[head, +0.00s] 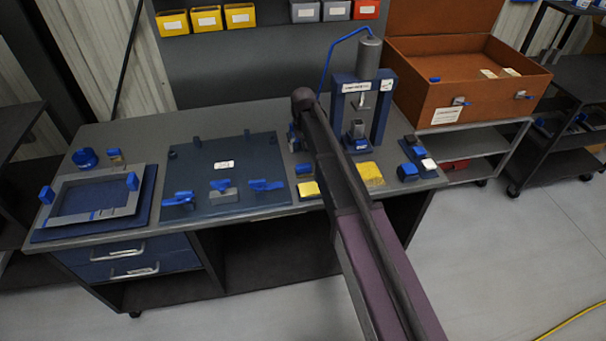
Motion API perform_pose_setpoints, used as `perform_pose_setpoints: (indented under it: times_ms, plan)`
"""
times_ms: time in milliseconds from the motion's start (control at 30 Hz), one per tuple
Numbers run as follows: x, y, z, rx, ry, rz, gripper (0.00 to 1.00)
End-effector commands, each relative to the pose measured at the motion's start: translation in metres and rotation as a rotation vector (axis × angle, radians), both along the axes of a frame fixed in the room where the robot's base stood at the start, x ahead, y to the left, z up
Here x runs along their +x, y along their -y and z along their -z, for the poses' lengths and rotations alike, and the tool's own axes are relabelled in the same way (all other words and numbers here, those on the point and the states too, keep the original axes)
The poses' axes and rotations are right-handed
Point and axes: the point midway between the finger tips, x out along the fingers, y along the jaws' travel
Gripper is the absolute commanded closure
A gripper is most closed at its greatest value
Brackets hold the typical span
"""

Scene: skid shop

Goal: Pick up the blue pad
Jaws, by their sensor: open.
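Several small blue pieces lie on the grey workbench (235,122), and I cannot tell for sure which is the blue pad. A small flat blue piece (303,169) lies just left of my arm, right of the dark blue plate. A dark block with a yellow base (308,189) sits in front of it. Blue-topped blocks (407,171) stand at the bench's right end. My arm reaches from the bottom over the bench and covers part of its middle. I cannot make out my gripper's fingers; the arm appears to hide them.
A dark blue plate (200,163) with blue clamps lies mid-bench. A grey frame (75,195) is at the left. A press (345,105) stands behind my arm, with a yellow sponge (370,173) in front. An open brown case (425,85) is at right.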

Motion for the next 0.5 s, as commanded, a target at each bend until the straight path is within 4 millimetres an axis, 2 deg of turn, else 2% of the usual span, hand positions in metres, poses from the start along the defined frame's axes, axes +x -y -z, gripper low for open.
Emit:
perform_pose_setpoints:
  times_ms: [33,500]
  plan:
    - [0.000,0.000,0.008,0.000,0.000,0.000,0.00]
    - [0.000,0.000,0.043,0.000,0.000,0.000,0.00]
